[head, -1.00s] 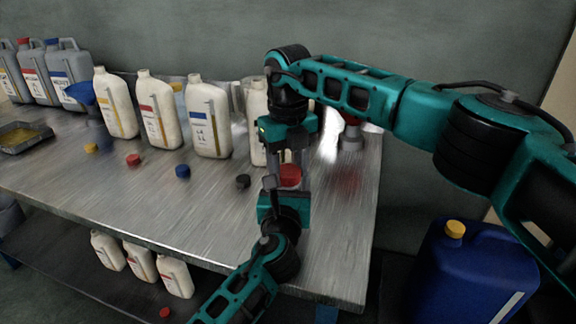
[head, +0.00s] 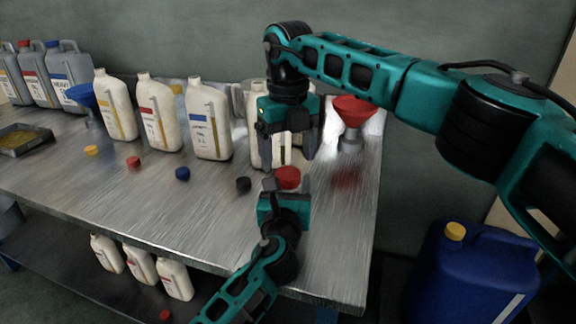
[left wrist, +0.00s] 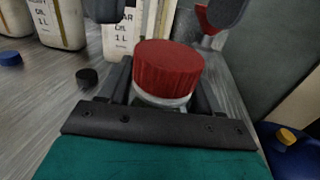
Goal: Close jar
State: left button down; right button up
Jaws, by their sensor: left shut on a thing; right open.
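A jar with a red lid (head: 287,178) stands near the right end of the metal table. The red lid (left wrist: 168,68) sits on top of the clear jar (left wrist: 160,99) in the left wrist view and looks level; whether it is screwed tight cannot be told. My left gripper (head: 284,186) is shut around the jar body, below the lid. My right gripper (head: 289,150) is open and empty, above and slightly behind the lid, apart from it.
A black cap (head: 243,184) lies left of the jar, with blue (head: 182,173), red (head: 133,162) and yellow (head: 91,150) caps farther left. White bottles (head: 208,120) stand behind. A red funnel (head: 352,115) stands at the back right. The front table is clear.

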notch_tip(320, 180, up, 8)
jog(key=shift+r, duration=0.1)
pick_arm(q)
jog(key=shift+c, duration=0.6)
grip_release()
jog(key=shift+a, duration=0.1)
pick_arm(e)
jog(key=shift+s, duration=0.1)
